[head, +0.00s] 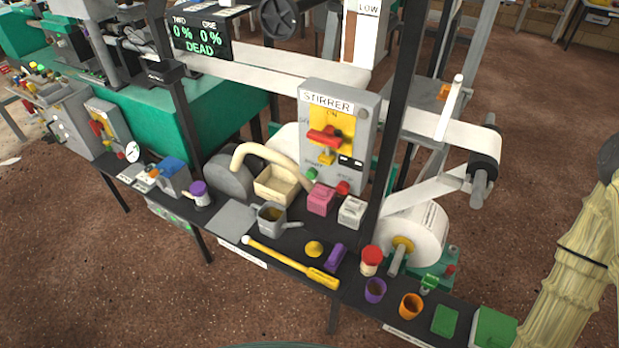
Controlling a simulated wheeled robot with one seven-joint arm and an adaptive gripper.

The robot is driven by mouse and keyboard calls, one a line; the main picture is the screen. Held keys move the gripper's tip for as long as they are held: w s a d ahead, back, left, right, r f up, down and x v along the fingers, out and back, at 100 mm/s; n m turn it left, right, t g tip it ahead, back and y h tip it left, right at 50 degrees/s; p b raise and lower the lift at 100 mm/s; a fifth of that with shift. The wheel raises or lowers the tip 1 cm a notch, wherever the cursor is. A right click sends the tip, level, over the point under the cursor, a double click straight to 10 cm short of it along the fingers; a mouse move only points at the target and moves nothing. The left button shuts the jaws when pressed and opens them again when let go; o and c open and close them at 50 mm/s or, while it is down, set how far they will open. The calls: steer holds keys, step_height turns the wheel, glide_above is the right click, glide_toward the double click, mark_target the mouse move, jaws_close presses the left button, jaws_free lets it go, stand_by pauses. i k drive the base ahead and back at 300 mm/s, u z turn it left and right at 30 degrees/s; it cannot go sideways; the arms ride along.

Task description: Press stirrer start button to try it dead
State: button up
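The grey stirrer panel (371,112) stands upright on the black bench, labelled STIRRER. Its green start button (312,174) is at the lower left of its face, and a red stop button (342,187) is at the lower right. Above them a red handle (328,137) lies roughly crosswise on a yellow plate (344,120) marked ON at the top. A small yellow piece (326,157) is under the handle. The black display (202,36) reads 0 %, 0 % and DEAD in green. My gripper is not in view, and nothing touches the buttons.
Pink (321,199) and white (352,212) blocks stand just in front of the panel.

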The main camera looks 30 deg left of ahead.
mark_target(311, 173)
steer(key=z, duration=1.9)
steer(key=k, duration=1.35)
steer(key=u, duration=2.45)
